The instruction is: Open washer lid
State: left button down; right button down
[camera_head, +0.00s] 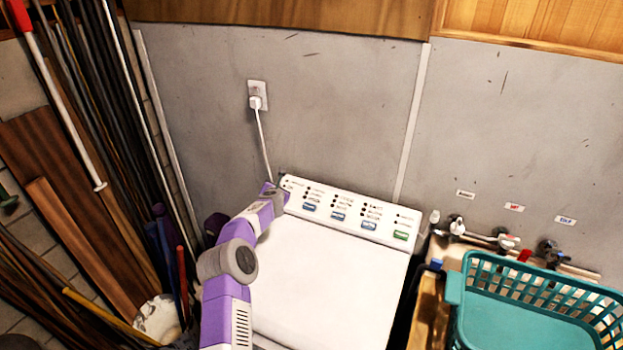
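The white washer (325,290) stands against the grey wall, with its control panel (352,214) along the back. Its lid (330,268) looks flat and closed. One of my arms, purple and white, rises from the bottom left of the picture. It covers the left side of the washer and reaches the left end of the control panel. I take it for my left arm. I cannot make out its gripper fingers. My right arm and gripper do not show.
A teal laundry basket (453,289) stands at the lower right, below taps (457,225) on the wall. Poles and boards lean at the left, by a white bucket (157,318). A plugged-in cord (263,140) hangs behind the washer. Wooden cabinets (540,22) hang above.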

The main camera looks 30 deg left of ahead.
aim_at(315, 287)
jog(key=k, duration=1.5)
